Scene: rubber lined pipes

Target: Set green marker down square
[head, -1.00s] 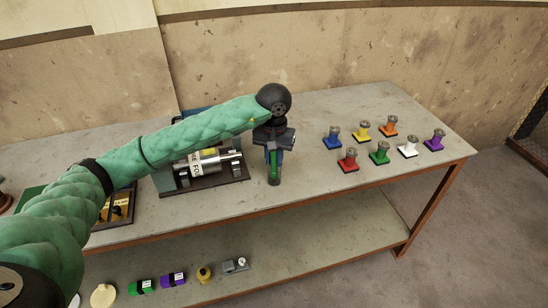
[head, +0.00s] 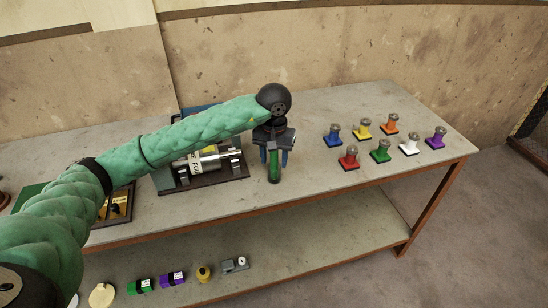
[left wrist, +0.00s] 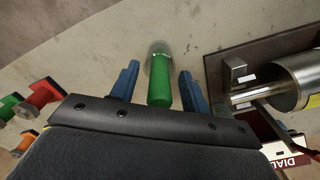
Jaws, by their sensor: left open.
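The green marker (head: 274,164) is a green cylinder with a darker lower end, near the front edge of the workbench. It looks upright in the head view, with its lower end at the bench top. My left gripper (head: 274,160) is above it, pointing down and open, with one blue finger on each side. In the left wrist view the green marker (left wrist: 160,88) lies between the fingers of my left gripper (left wrist: 158,72), with gaps on both sides. Its far end looks clear or grey. My right gripper is out of view.
A silver cylinder device (head: 205,160) on a dark base stands close on the left. Several coloured pieces on square bases, including a green one (head: 380,151), stand to the right. The workbench (head: 325,195) is clear between. Small items lie on the lower shelf (head: 300,235).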

